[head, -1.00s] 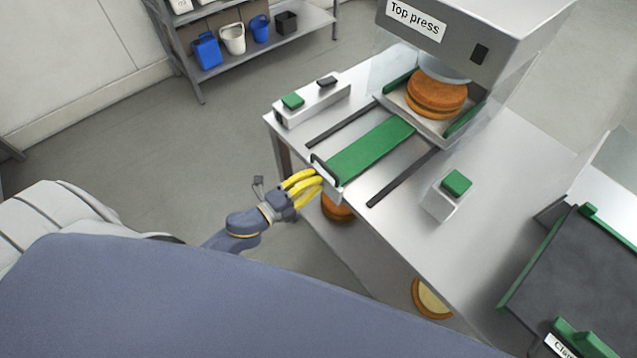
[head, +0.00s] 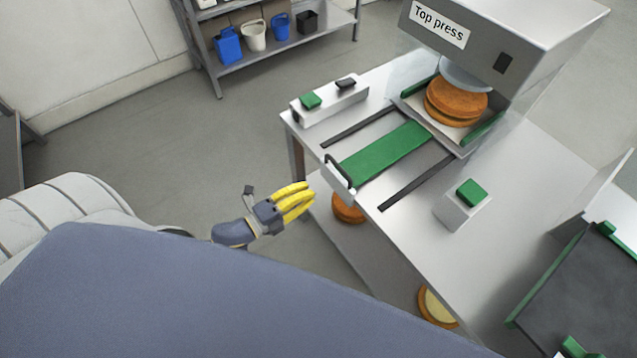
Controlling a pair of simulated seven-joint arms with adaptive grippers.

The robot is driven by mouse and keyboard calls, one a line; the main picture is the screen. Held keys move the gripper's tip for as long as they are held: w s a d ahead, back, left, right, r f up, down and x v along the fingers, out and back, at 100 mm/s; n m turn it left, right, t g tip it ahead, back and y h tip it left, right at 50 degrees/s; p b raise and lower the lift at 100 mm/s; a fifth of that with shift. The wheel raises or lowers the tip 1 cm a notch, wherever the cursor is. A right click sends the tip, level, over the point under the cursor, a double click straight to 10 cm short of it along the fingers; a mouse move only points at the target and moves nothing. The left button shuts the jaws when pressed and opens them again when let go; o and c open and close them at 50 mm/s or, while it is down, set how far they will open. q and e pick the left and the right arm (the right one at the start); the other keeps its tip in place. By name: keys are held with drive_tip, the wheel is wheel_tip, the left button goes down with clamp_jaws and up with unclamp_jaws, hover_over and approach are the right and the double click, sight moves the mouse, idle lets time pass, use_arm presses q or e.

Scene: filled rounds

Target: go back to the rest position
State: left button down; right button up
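My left gripper (head: 296,200), with yellow fingers, is in the head view, over the floor just left of the steel table (head: 410,220). It is apart from the black handle (head: 339,171) of the green slide (head: 385,152). Its fingers lie close to each other and nothing shows between them; whether they are open or shut is unclear. My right gripper is not in view. A round brown filled cake (head: 456,101) sits on the tray under the machine labelled "Top press" (head: 439,22).
A white box with a green button (head: 471,192) stands on the table, and a longer button box (head: 328,100) at its left edge. Brown rounds (head: 348,208) show below the table edge. A shelf with buckets (head: 254,36) stands behind. Floor to the left is free.

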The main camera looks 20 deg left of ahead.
use_arm(q)
drive_tip(key=v, duration=0.7)
drive_tip(key=s+a+f+n+g+y, duration=0.2)
drive_tip(key=s+a+f+n+y, duration=0.15)
drive_tip(key=f, duration=0.65)
drive_tip(key=s+a+f+n+g+y, duration=0.25)
drive_tip(key=a+f+n, duration=0.2)
drive_tip(key=f, duration=0.65)
drive_tip(key=s+a+f+n+g+y, duration=0.1)
drive_tip(key=s+a+f+n+y, duration=0.25)
drive_tip(key=f, duration=0.65)
drive_tip(key=s+d+f+n+g, duration=0.3)
drive_tip(key=s+f+n+g, duration=0.4)
drive_tip(key=s+f, duration=1.2)
drive_tip(key=s+d+f+n+g, duration=0.2)
drive_tip(key=s+d+f, duration=0.2)
drive_tip(key=s+d, duration=0.15)
drive_tip(key=shift+m+h, duration=0.25)
drive_tip(key=shift+h, duration=0.1)
drive_tip(key=w+d, duration=0.1)
drive_tip(key=w, duration=0.1)
drive_tip(key=w+d, duration=0.1)
drive_tip(key=shift+w+d, duration=0.3)
drive_tip(key=shift+w, duration=0.1)
